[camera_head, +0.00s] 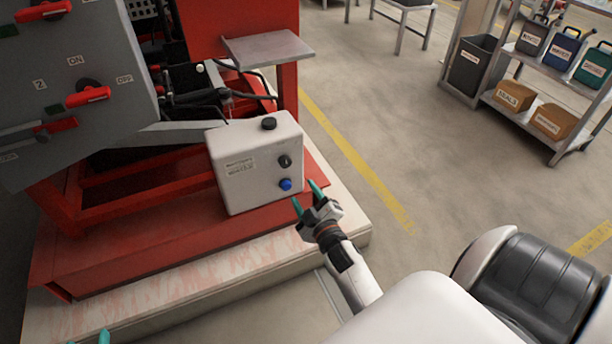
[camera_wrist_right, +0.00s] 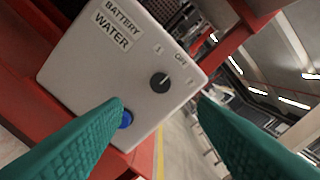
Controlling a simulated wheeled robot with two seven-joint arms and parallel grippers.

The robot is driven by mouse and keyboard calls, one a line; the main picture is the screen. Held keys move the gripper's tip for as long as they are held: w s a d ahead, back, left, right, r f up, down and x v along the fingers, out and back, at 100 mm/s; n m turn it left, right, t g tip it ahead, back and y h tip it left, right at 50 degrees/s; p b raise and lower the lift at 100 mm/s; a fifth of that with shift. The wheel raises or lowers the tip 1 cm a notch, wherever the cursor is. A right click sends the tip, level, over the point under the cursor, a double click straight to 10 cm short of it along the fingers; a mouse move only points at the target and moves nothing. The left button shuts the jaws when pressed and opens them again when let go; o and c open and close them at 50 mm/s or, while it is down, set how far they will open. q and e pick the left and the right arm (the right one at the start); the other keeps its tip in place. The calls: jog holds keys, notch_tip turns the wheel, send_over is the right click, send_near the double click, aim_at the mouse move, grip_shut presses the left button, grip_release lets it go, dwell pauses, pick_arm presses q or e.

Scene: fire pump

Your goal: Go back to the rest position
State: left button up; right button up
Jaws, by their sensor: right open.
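My right gripper (camera_head: 307,199) is open and empty, with teal fingers, just in front of the lower right corner of a white control box (camera_head: 240,180). In the right wrist view, its two teal fingers (camera_wrist_right: 160,135) are spread wide. The box carries a blue button (camera_head: 285,184), a black rotary knob (camera_head: 285,161) and a label reading "BATTERY WATER". In the right wrist view, the blue button (camera_wrist_right: 125,119) is partly behind the left finger, and the knob (camera_wrist_right: 160,82) is clear. Only teal fingertips of my left gripper (camera_head: 90,338) show at the bottom left edge; its opening is unclear.
The box sits on the red pump frame (camera_head: 120,240) on a pale plinth (camera_head: 200,275). A grey panel (camera_head: 70,90) with red-handled switches stands at left. A shelf (camera_head: 530,115) with boxes and canisters is at upper right. Open floor (camera_head: 420,130) lies between.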

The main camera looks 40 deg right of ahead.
dwell(0.5)
